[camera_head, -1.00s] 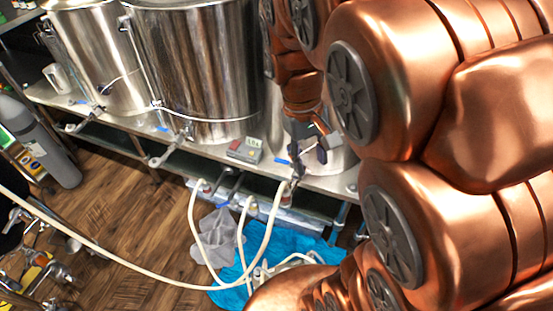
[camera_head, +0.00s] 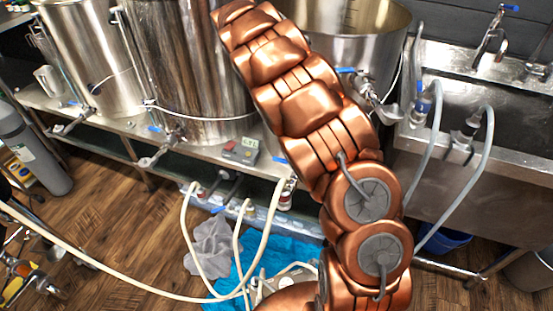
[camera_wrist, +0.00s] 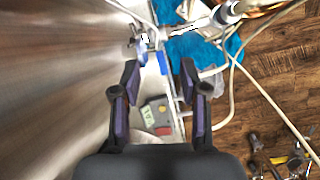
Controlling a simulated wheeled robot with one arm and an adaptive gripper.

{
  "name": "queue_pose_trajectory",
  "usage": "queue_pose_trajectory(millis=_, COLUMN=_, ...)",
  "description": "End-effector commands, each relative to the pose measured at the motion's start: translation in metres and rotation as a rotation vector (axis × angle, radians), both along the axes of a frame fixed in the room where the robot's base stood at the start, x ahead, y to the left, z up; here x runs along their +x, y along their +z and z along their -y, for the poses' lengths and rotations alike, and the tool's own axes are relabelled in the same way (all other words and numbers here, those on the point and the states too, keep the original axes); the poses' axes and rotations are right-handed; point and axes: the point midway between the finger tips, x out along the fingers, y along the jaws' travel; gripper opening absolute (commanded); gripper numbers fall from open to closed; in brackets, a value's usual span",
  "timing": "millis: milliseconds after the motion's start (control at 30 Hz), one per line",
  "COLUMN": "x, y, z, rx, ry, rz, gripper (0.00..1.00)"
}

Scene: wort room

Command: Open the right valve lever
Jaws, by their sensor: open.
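In the wrist view my gripper (camera_wrist: 160,70) is open, its two dark fingers apart with nothing held between them. Just beyond the fingertips, a steel valve (camera_wrist: 147,40) with a blue lever (camera_wrist: 162,62) shows close to a pot wall. How far the fingertips are from it is hard to tell. In the head view the gripper is out of sight; my copper arm crosses the middle. The right pot (camera_head: 352,30) has a valve (camera_head: 372,92) with a blue lever (camera_head: 346,70) at its right side. Another blue lever (camera_head: 280,160) shows at the shelf edge left of my arm.
A small control box (camera_head: 241,150) with a display sits on the steel shelf, also below the fingers in the wrist view (camera_wrist: 156,115). Pale hoses (camera_head: 262,235) hang over a blue cloth. A sink (camera_head: 465,95) stands at right.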

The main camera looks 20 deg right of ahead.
Motion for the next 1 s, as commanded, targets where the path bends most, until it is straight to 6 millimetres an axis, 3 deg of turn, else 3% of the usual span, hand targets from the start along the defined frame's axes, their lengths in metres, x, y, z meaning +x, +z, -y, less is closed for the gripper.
queue_pose_trajectory(millis=33, x=0.008, y=-0.018, z=-0.001, rx=0.010, ry=0.026, rz=-0.015, gripper=0.44)
queue_pose_trajectory(millis=333, x=0.044, y=-0.075, z=-0.013, rx=0.071, ry=0.177, rz=-0.066, gripper=0.44)
queue_pose_trajectory(millis=567, x=0.053, y=-0.089, z=-0.019, rx=0.090, ry=0.223, rz=-0.076, gripper=0.44)
queue_pose_trajectory(millis=767, x=0.049, y=-0.099, z=-0.016, rx=0.091, ry=0.222, rz=-0.081, gripper=0.44)
queue_pose_trajectory(millis=1000, x=0.040, y=-0.126, z=-0.007, rx=0.091, ry=0.221, rz=-0.081, gripper=0.44)
